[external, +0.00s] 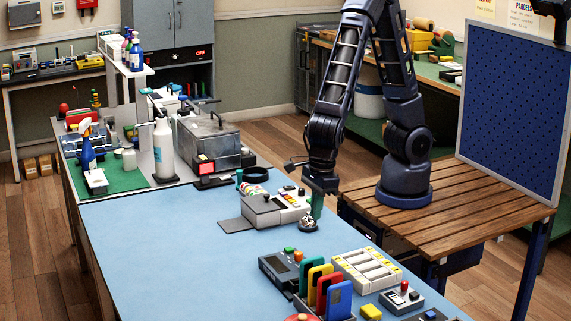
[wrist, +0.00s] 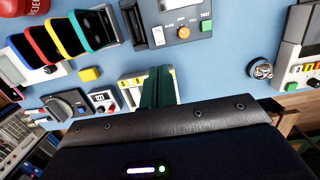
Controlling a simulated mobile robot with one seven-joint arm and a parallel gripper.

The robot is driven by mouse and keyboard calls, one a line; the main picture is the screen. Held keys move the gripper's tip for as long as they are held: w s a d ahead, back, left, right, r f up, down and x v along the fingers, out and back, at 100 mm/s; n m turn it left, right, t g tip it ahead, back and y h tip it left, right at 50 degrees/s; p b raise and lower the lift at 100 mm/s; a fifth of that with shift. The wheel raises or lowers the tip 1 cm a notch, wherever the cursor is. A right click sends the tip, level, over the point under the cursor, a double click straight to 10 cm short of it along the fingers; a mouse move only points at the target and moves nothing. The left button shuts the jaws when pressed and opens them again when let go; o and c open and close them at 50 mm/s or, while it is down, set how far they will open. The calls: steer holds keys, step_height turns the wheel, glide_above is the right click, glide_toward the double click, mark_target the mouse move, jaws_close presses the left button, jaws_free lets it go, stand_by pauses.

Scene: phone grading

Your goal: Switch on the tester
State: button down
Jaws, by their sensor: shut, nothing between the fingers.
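A dark grey device (external: 282,268) with a screen and orange and green buttons lies on the blue mat. It shows at the top of the wrist view (wrist: 178,20), where a small label by a button seems to read TEST; whether it is the tester is unclear. Whether it is on cannot be told. My gripper (external: 317,213) points down over the mat's right edge, beside a light grey box (external: 275,208) with coloured buttons. Its green fingers are shut and empty; in the wrist view they (wrist: 158,72) overlap a white slotted tray (wrist: 132,84) and lie apart from the dark device.
Phones in coloured cases (external: 326,287) stand in a rack. A small box with a red button (external: 403,298) and a yellow block (external: 371,312) lie near the white tray. A silver round object (wrist: 260,70) is right of the fingers. The mat's left side is clear.

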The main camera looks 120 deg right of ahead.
steer(key=shift+w+r, duration=0.1)
steer(key=shift+w, duration=0.5)
steer(key=f, duration=0.4)
steer(key=w+f, duration=0.1)
steer(key=f, duration=0.4)
steer(key=w+f, duration=0.1)
steer(key=f, duration=0.4)
stand_by(0.4)
